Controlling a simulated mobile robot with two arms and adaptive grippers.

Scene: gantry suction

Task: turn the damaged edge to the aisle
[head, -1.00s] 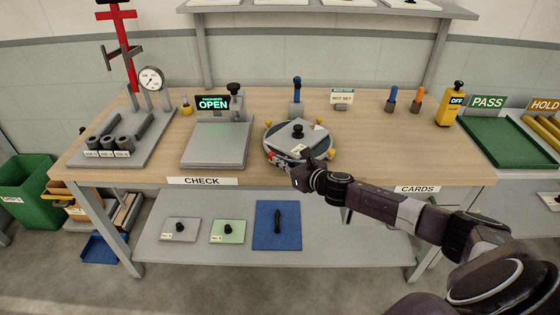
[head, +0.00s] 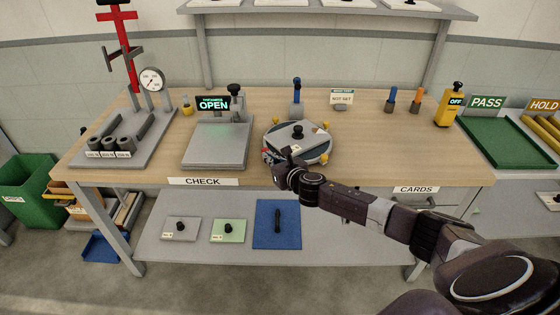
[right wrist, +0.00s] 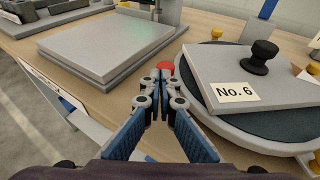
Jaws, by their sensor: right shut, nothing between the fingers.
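A grey plate (head: 286,136) with a black knob and a "No. 6" label lies on a round turntable (head: 310,161) on the bench. The plate shows closer in the right wrist view (right wrist: 226,66), beside the turntable rim (right wrist: 262,141). A small mark shows at the plate's right corner; I cannot tell if it is damage. My right gripper (head: 279,164) is shut and empty at the turntable's front left edge. In the right wrist view its fingertips (right wrist: 161,80) are close to a red knob (right wrist: 165,67) at the rim; contact is unclear. My left gripper is out of view.
A flat grey check stand (head: 216,147) with an "OPEN" display stands left of the turntable. A blue-handled tool (head: 297,95) and a small sign (head: 342,97) stand behind. A green PASS tray (head: 510,142) is at the right.

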